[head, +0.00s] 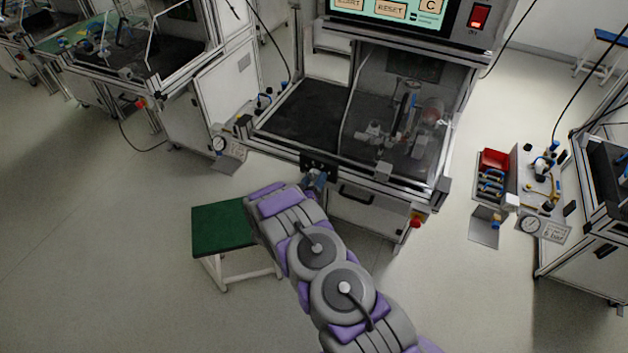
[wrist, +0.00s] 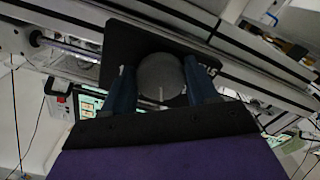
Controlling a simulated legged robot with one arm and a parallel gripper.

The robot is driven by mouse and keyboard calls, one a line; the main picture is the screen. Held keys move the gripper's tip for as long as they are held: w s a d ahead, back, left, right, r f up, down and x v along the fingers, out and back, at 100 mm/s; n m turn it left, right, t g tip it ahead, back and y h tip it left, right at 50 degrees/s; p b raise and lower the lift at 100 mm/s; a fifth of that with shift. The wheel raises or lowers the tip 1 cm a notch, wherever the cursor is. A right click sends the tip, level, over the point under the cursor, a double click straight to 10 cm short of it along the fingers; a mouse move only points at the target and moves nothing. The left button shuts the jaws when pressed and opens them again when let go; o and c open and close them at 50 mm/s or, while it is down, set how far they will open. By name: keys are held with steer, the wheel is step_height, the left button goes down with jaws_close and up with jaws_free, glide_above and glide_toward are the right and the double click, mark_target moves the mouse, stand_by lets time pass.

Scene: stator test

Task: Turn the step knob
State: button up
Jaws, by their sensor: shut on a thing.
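The step knob (wrist: 160,82) is a round grey disc with a pale line on its face, which points downward in the wrist view. It sits on a black plate (wrist: 118,50) with white markings partly covered by my fingers. My gripper (wrist: 159,72) has one blue finger on each side of the knob and is shut on it. In the head view my gripper (head: 316,182) reaches the front of the test station, at the black plate (head: 328,165). The knob cannot be made out there.
The station frame (head: 440,190) encloses a dark work deck with a fixture, under a screen (head: 390,10). A red button (head: 415,221) is at its lower right. A green-topped stool (head: 222,226) stands left of my arm. Open floor lies to the left.

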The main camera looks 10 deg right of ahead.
steer(key=o, duration=0.9)
steer(key=shift+w+a, duration=0.2)
steer(key=shift+c, duration=0.2)
steer(key=shift+o, duration=1)
steer(key=shift+s, duration=0.1)
steer(key=shift+s, duration=0.1)
steer(key=p+v, duration=0.2)
steer(key=v, duration=1.5)
steer(key=shift+a, duration=0.15)
